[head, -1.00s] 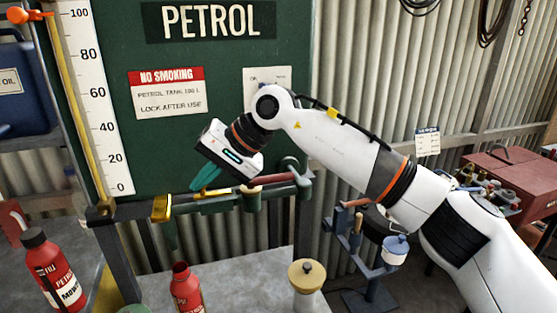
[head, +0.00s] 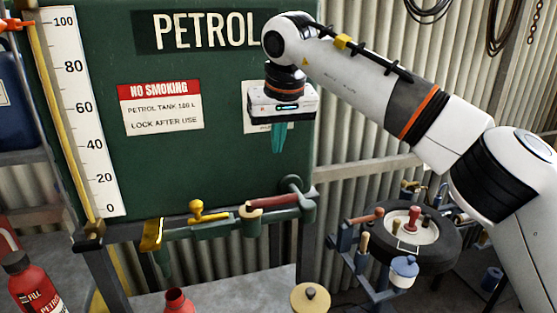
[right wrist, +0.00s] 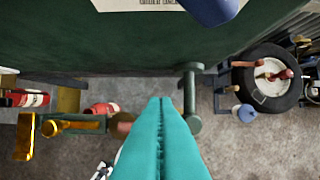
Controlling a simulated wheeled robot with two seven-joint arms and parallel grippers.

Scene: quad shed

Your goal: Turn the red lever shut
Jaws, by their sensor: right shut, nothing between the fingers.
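The red lever (head: 274,201) is on the green outlet pipe (head: 226,222) below the petrol tank. It lies roughly in line with the pipe, pointing right from a tan-coloured hub. In the right wrist view a dull red end of the lever (right wrist: 122,124) shows beside the fingers, which hide the rest. My right gripper (head: 278,150) points down in front of the tank, above the lever and apart from it. Its teal fingers (right wrist: 161,101) are together and empty.
A yellow handle (head: 208,211) sits on the same pipe, left of the red lever. The green tank (head: 220,90) stands close behind my gripper. A red bottle (head: 177,301) stands below the pipe. A tyre (head: 440,243) and a stand with a blue-grey pot (head: 404,270) are at right.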

